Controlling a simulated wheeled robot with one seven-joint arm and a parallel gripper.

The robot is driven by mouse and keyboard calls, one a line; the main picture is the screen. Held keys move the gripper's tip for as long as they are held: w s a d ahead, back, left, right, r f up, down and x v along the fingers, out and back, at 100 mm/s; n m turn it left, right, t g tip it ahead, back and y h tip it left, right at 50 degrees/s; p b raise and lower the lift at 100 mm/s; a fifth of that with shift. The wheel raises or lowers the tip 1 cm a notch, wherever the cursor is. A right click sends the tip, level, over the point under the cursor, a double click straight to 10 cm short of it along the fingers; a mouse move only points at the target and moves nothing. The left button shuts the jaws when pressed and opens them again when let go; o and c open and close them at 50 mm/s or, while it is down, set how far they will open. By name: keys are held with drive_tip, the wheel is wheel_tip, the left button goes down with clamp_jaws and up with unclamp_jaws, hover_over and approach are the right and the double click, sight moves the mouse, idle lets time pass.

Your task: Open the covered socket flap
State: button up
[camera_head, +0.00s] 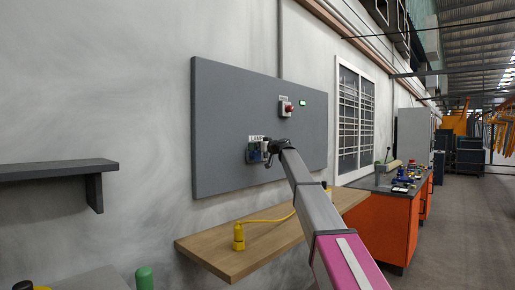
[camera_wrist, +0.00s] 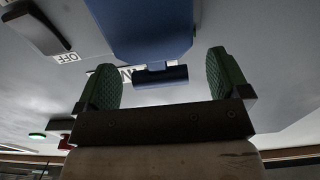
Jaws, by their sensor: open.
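The covered socket has a blue flap (camera_wrist: 146,28) that fills the top middle of the wrist view. A dark blue lip (camera_wrist: 160,75) shows at its edge, and the flap looks shut. My gripper (camera_wrist: 162,78) is open and empty. Its two green ridged fingers stand apart, one on each side of the lip in the picture; I see no clear contact. In the head view my gripper (camera_head: 272,148) is in front of the socket unit (camera_head: 253,153) on the grey wall panel and hides much of it.
A dark switch lever (camera_wrist: 38,28) with an OFF label (camera_wrist: 66,57) is beside the flap. A red button box (camera_head: 285,106) and green light (camera_head: 302,102) are higher on the panel (camera_head: 225,120). A wooden shelf (camera_head: 215,255) below bears a yellow plug (camera_head: 239,238) with its cable.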

drive_tip(key=shift+a, duration=0.15)
drive_tip(key=c, duration=1.3)
